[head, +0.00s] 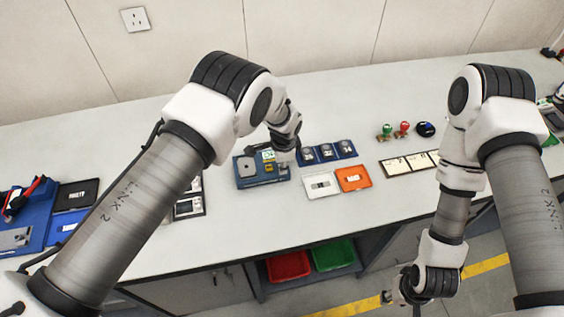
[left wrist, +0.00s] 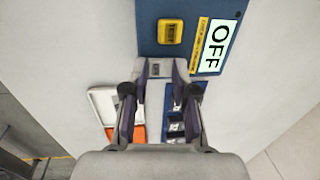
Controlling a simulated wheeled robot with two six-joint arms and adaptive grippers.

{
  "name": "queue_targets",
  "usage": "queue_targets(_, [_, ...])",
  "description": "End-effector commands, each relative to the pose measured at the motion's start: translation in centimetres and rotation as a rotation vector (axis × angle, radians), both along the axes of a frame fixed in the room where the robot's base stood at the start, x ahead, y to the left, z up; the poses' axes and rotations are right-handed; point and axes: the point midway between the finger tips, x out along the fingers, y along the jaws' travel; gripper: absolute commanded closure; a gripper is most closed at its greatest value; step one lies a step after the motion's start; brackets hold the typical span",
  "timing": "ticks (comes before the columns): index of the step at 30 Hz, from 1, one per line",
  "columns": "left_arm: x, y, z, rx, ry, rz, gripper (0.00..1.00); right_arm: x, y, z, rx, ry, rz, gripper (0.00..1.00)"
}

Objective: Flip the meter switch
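The blue meter (head: 262,181) lies on the bench left of centre, with a small lit display (head: 268,156). In the left wrist view the blue panel (left wrist: 148,44) carries a yellow TEST button (left wrist: 170,31) and a display reading OFF (left wrist: 216,47). A grey plate with a small dark part (left wrist: 155,69), possibly the switch, shows between my left fingertips. My left gripper (head: 275,148) is over the meter's far right part, with a gap between its fingers (left wrist: 162,68); contact cannot be told. My right gripper (head: 396,291) hangs low before the bench, its fingers unclear.
A white tray (head: 322,186) and an orange tray (head: 353,179) lie in front. Stamps (head: 402,129) and label cards (head: 396,166) are further right. Red (head: 288,266) and green bins (head: 334,255) sit below.

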Motion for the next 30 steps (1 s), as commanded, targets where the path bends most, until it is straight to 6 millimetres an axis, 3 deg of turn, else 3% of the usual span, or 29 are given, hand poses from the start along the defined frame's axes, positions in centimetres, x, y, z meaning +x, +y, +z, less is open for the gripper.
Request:
queue_targets(25, [0.9, 0.09, -0.01, -0.045, 0.101, 0.001, 1.0, 0.0, -0.01, -0.46, 0.0, 0.0, 0.0, 0.6])
queue_targets(26, [0.9, 0.09, -0.01, -0.045, 0.101, 0.001, 0.69, 0.0, -0.01, -0.46, 0.0, 0.0, 0.0, 0.6])
queue_targets(27, [0.88, 0.09, 0.0, -0.045, 0.101, 0.001, 0.55, -0.01, -0.01, -0.45, 0.0, 0.0, 0.0, 0.6])
queue_targets(29, [0.82, 0.08, -0.01, -0.044, 0.103, 0.001, 0.34, -0.01, -0.01, -0.45, 0.0, 0.0, 0.0, 0.6])
queue_targets(30, [0.79, 0.08, -0.02, -0.044, 0.105, 0.0, 0.31, 0.0, -0.01, -0.44, 0.0, 0.0, 0.0, 0.6])
